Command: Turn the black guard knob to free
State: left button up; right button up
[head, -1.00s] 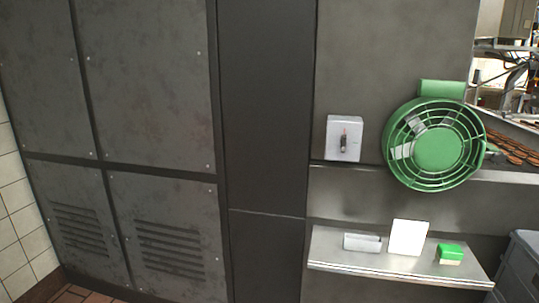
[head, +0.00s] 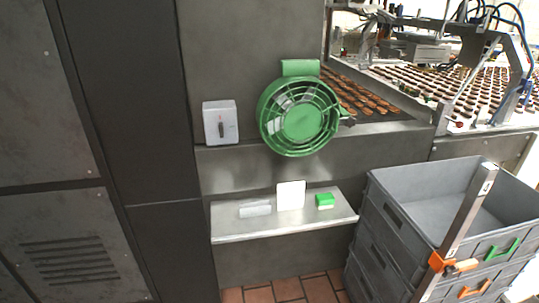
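A green round guard (head: 303,120) with a cage of rings is mounted on the grey machine wall, right of centre in the head view. A small black knob (head: 348,122) sticks out at its right edge; its exact turn is too small to tell. A white switch box (head: 212,131) with a dark upright lever (head: 221,130) is on the wall to the left of the guard. Neither of my grippers is in view.
A metal shelf (head: 285,230) below the guard holds a white card (head: 291,195), a small grey holder (head: 255,209) and a green-and-white block (head: 325,201). Stacked grey crates (head: 385,215) stand at right. A conveyor of biscuits (head: 480,90) runs behind.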

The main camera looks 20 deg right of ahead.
aim_at(349, 122)
jog(key=z, duration=1.3)
